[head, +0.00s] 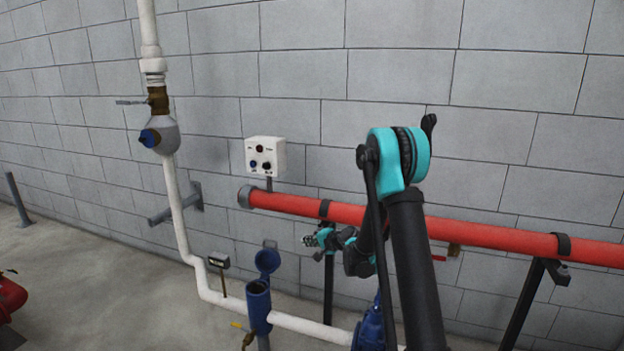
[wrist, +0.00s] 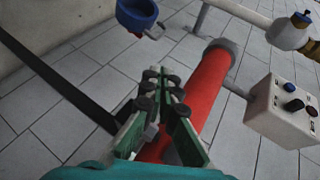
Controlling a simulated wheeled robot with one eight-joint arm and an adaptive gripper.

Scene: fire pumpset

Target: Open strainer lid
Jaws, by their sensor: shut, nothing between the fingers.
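The blue strainer (head: 258,309) stands in the white pipe low in the head view, with its round top uncovered. Its blue lid (head: 267,262) is tilted up above and behind the body, swung away from the opening. A blue cup-shaped part, seemingly this lid, shows at the top of the wrist view (wrist: 138,16). My gripper (head: 309,241) is up and to the right of the lid, in front of the wall and near the red pipe. In the wrist view its fingers (wrist: 161,84) are close together with nothing between them. It is apart from the lid.
The red pipe (head: 450,228) runs along the wall beside my arm. A white control box (head: 265,157) is above its left end. A small gauge (head: 219,261) stands left of the strainer. A white vertical pipe with a valve (head: 160,137) is further left. Open floor lies at left.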

